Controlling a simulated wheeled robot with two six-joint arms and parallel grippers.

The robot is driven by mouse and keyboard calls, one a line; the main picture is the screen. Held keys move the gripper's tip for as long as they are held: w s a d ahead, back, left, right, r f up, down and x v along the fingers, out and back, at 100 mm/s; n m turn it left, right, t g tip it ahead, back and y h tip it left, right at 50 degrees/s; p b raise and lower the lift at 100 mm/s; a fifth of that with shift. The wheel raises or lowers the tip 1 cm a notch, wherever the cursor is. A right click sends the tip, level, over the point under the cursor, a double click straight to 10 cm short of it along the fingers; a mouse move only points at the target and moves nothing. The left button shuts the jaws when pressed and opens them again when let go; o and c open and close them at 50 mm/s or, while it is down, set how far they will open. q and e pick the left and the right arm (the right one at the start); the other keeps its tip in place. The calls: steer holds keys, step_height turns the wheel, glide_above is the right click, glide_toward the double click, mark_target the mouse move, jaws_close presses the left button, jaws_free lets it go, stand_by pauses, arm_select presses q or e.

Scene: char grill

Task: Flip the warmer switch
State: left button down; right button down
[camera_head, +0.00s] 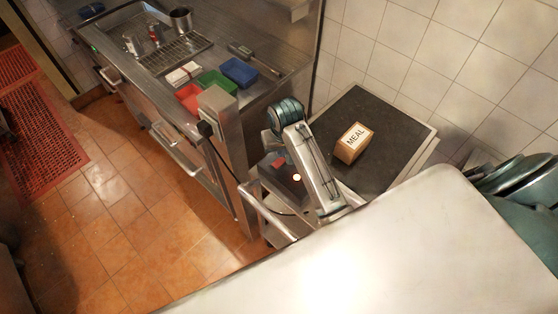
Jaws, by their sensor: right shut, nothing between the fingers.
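A dark box-like unit (287,185) stands low beside the counter's end, partly behind my arm. A small red piece (279,163) that looks like a switch and a pale glowing spot (297,177) show on it. I cannot tell which way the switch is set. My right arm crosses in front of the unit, with its teal joint at the top. My right gripper (271,143) is small and partly hidden below that joint, shut and empty, close above the red piece. I cannot tell whether it touches. My left gripper is out of view.
A box marked MEAL (353,143) sits on a dark-topped stand (385,118) at the right. The steel counter (130,70) holds red, green and blue trays (239,72), a metal cup (181,19) and shakers. Tiled floor (110,215) is open at the left.

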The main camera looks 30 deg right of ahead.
mark_target(281, 160)
steer(key=shift+f, duration=1.1)
stand_by(0.7)
steer(key=shift+r+p, duration=0.4)
steer(key=shift+r, duration=3.15)
